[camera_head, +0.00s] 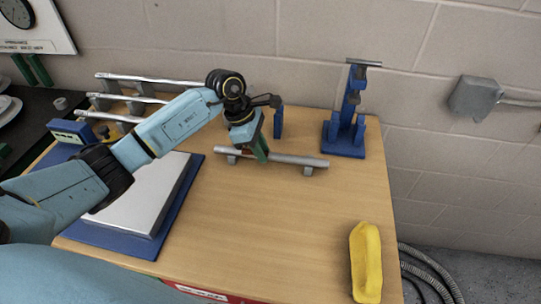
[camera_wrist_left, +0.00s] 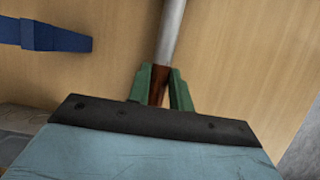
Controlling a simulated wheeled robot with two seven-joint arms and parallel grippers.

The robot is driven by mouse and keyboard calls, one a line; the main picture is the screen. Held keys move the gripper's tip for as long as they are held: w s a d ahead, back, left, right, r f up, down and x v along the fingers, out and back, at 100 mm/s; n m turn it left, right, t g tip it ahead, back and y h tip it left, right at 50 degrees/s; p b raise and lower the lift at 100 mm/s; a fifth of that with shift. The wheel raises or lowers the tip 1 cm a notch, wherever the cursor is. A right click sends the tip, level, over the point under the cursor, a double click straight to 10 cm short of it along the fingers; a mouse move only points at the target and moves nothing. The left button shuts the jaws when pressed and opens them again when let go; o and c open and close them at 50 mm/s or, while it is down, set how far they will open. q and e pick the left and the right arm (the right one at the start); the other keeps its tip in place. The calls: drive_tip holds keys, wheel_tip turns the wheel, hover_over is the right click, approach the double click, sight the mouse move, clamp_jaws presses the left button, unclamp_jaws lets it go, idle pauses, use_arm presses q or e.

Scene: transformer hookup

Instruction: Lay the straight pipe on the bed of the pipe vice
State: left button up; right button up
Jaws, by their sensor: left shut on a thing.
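The straight pipe (camera_head: 300,160) is a grey tube lying level across two small grey blocks on the wooden table; I cannot tell if it touches them. My left gripper (camera_head: 262,156) points down and is shut on the pipe left of its middle. In the left wrist view, its green fingers (camera_wrist_left: 160,88) close on the pipe, and the grey pipe (camera_wrist_left: 173,30) runs up from them; the part between the fingers looks brownish. The blue pipe vice (camera_head: 345,138), with a grey bar on top, stands beyond the pipe's right end, apart from it. My right gripper is not in view.
A small blue upright (camera_head: 278,122) stands behind my left gripper. A silver plate in a blue tray (camera_head: 110,238) lies front left. Several grey pipes rest on a rack (camera_head: 140,98) at back left. A yellow object (camera_head: 365,262) lies front right. The table's middle front is clear.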

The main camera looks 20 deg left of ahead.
use_arm(q)
clamp_jaws()
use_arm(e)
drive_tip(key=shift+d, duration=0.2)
use_arm(q)
drive_tip(key=shift+r, duration=0.15)
drive_tip(key=shift+r, duration=0.35)
wheel_tip(320, 180, up, 9)
drive_tip(key=w+d+r+p, duration=0.1)
drive_tip(key=w+d+p, duration=0.4)
drive_tip(key=d+p, duration=0.4)
drive_tip(key=shift+w+d+p, duration=0.25)
drive_tip(key=shift+w+p, duration=0.05)
drive_tip(key=shift+p, duration=0.1)
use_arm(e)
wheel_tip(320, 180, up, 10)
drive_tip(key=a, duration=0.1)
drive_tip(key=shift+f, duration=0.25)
